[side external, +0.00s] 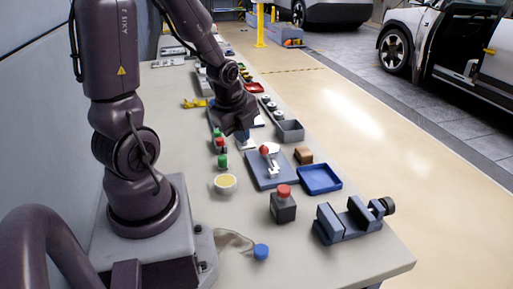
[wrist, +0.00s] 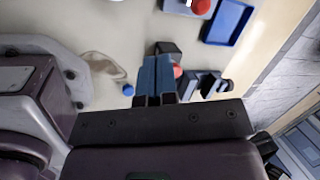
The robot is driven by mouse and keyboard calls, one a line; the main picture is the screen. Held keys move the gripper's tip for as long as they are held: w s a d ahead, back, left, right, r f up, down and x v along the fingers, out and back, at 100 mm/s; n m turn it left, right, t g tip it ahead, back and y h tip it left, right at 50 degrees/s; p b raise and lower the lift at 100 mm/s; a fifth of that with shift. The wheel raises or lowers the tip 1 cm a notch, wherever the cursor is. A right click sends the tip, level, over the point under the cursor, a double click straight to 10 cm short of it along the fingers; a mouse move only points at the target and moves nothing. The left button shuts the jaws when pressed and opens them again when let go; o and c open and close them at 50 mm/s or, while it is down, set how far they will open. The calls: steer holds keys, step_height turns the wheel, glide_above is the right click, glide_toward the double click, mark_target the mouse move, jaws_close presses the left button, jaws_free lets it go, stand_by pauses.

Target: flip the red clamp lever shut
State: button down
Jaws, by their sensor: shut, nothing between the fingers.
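The clamp lever, with a red ball knob (side external: 264,149) on a pale metal arm (side external: 272,162), stands on a blue-grey plate (side external: 262,178) on the bench. In the wrist view the red knob (wrist: 201,5) is cut by the top edge. The lever's exact angle is hard to tell. My gripper (side external: 245,145) is just behind and left of the lever in the side view, apart from it as far as I can see. In the wrist view my gripper (wrist: 157,63) has its two blue fingers together with nothing between them.
A blue tray (side external: 320,190) and a brown block (side external: 303,155) stand right of the plate. A grey bin (side external: 290,131) is behind.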

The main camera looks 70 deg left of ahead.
mark_target(267, 159)
steer(key=w+a+f, duration=0.3)
steer(key=w+f, duration=0.2)
steer(key=f, duration=0.2)
steer(key=shift+a, duration=0.3)
stand_by(0.3)
